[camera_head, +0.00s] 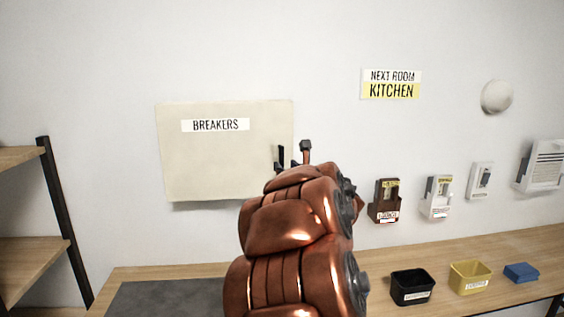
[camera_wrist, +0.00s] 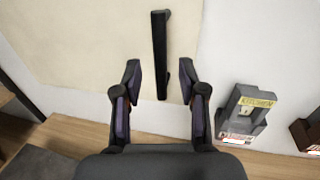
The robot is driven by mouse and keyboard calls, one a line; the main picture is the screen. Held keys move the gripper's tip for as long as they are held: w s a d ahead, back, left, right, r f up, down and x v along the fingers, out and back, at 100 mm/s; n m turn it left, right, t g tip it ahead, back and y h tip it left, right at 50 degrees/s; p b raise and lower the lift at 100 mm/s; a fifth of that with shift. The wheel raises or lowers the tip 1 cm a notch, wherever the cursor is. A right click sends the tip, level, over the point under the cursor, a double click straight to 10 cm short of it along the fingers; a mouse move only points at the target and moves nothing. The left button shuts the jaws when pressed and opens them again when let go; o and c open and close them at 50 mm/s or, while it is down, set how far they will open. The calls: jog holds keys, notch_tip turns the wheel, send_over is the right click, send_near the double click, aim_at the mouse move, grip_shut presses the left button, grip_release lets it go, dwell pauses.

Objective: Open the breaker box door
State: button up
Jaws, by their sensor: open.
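The breaker box (camera_head: 225,160) is a cream panel on the wall with a "BREAKERS" label, and its door looks shut. Its black upright handle (camera_head: 281,158) sits near the right edge, partly hidden by my arm. In the wrist view the handle (camera_wrist: 160,55) stands upright ahead of my gripper (camera_wrist: 160,80), between the lines of the two fingers. The fingers are apart with nothing held between them. The handle's lower end reaches about the level of the fingertips; I cannot tell the depth between them. In the head view my arm hides most of the gripper.
A wooden counter (camera_head: 450,250) runs below, bearing a dark mat (camera_head: 160,297), a black bin (camera_head: 411,287), a yellow bin (camera_head: 470,277) and a blue block (camera_head: 521,272). Several small wall devices hang right of the box, including a brown one (camera_head: 385,201). A shelf (camera_head: 62,215) stands at left.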

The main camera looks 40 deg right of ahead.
aim_at(283, 163)
jog(key=shift+p+x, duration=0.6)
jog(key=shift+x, duration=1.75)
grip_shut()
